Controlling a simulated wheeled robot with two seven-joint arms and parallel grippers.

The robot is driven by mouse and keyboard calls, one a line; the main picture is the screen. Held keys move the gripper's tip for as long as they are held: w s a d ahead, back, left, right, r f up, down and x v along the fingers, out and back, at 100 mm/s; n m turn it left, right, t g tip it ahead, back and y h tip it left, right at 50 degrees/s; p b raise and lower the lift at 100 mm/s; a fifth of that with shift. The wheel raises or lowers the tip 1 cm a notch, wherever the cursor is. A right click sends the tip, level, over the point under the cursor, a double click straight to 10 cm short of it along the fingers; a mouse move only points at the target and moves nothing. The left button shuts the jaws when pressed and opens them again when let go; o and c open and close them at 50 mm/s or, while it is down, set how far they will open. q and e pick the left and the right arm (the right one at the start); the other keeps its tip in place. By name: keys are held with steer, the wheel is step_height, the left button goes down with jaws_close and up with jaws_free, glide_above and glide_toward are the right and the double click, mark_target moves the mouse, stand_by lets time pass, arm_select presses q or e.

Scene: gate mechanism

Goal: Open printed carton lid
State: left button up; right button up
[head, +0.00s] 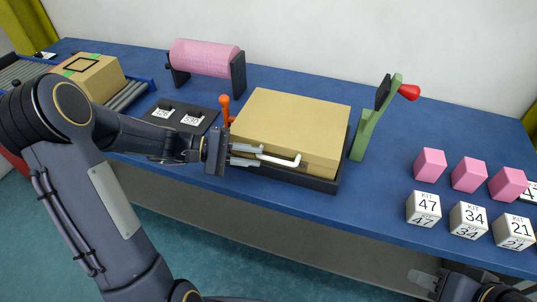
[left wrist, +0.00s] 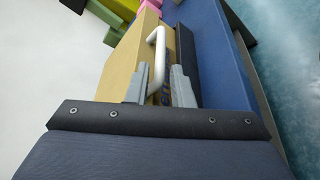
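The carton (head: 290,118) is a flat tan box lying shut in a dark tray (head: 328,186) on the blue table. A white bar handle (head: 285,162) sticks out from its front side. The handle also shows in the left wrist view (left wrist: 156,45), with some blue print on the tan face beside it. My left gripper (head: 245,154) is at the left end of the handle. Its fingers (left wrist: 160,88) are apart, with the handle's near end between them and gaps visible on either side. My right gripper (head: 424,280) is at the bottom right, off the table, partly cut off; its opening is unclear.
An orange-knobbed lever (head: 225,108) stands left of the carton, and a green post with a red knob (head: 362,130) stands right. A pink roller (head: 204,58) is behind. Pink blocks (head: 469,174) and numbered white cubes (head: 468,219) sit at right. A cardboard box (head: 98,76) lies on a conveyor.

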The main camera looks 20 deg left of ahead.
mark_target(263, 157)
arm_select(q)
steer(key=x, duration=0.5)
steer(key=shift+d+f+p, duration=0.1)
steer(key=shift+p, duration=0.2)
steer(key=c, duration=0.4)
